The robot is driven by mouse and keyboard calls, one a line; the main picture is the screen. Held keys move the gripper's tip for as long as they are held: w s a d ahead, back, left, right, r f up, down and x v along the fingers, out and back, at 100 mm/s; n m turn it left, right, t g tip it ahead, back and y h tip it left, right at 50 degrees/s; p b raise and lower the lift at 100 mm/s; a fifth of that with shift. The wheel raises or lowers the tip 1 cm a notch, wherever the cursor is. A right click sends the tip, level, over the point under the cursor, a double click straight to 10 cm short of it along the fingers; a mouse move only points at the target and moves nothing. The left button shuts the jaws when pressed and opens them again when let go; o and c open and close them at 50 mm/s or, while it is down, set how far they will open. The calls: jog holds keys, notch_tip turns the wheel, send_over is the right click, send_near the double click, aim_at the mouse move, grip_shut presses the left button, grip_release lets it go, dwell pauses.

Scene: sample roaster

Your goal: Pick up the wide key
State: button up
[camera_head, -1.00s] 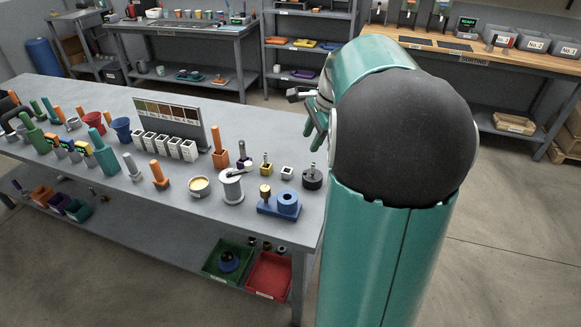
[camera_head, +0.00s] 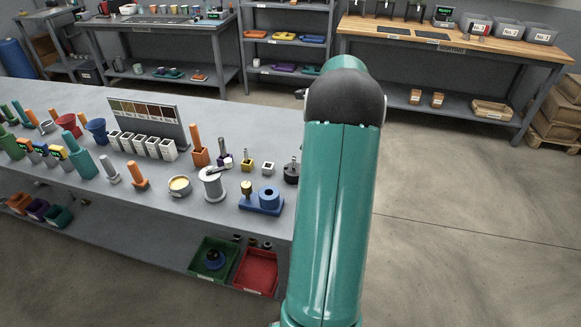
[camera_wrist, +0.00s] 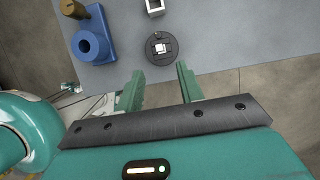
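I cannot tell for certain which piece is the wide key. A round black base with a pale upright piece (camera_head: 291,172) stands near the bench's right end; in the wrist view it shows from above as a dark disc with a pale square middle (camera_wrist: 160,47). In the head view my arm mostly hides the gripper.
A blue block with a ring (camera_head: 262,202) and a small white square holder (camera_head: 268,168) stand close by. The grey bench (camera_head: 150,225) ends just right of the disc; open floor (camera_head: 450,220) lies beyond.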

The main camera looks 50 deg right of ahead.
aim_at(294, 160)
jog(key=shift+x, duration=5.3)
jog(key=shift+w+r, duration=0.1)
grip_shut()
